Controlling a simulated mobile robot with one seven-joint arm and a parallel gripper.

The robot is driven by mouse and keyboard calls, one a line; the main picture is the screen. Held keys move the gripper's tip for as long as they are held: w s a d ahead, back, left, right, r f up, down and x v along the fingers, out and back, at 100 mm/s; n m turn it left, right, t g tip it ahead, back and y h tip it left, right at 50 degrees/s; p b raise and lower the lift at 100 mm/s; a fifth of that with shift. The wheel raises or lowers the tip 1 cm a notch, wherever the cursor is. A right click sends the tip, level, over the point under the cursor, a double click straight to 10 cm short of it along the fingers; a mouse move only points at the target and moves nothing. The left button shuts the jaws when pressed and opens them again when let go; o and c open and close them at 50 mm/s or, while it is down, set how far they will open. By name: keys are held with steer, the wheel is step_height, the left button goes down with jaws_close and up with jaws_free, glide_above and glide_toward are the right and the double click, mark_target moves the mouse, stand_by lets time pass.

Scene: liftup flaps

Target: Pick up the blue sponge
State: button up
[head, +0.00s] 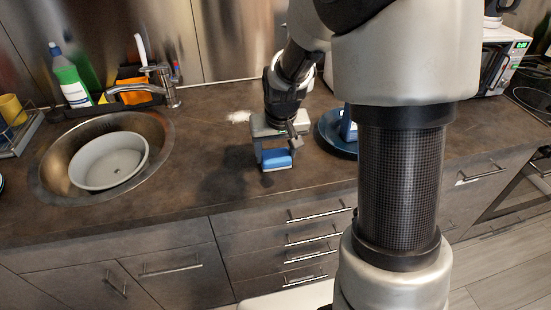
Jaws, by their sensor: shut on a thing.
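The blue sponge (276,157) is in my gripper (275,151) at the middle of the brown countertop (205,150). My gripper points down and its jaws are shut on the sponge. The sponge has a blue body with a paler layer along its lower edge. Its upper part is hidden by the fingers. I cannot tell whether it touches the counter or hangs just above it.
A blue plate (330,140) with a blue-and-white object (348,127) stands right of my gripper, partly behind my arm. The sink at left holds a white bowl (108,162). A green bottle (70,80) and faucet (160,88) stand behind it. Counter between sink and gripper is clear.

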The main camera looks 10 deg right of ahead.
mark_target(276, 156)
steer(key=shift+r, duration=0.1)
step_height(276, 156, up, 10)
steer(key=p, duration=0.2)
stand_by(0.3)
steer(key=shift+o, duration=1.2)
steer(key=shift+c, duration=0.8)
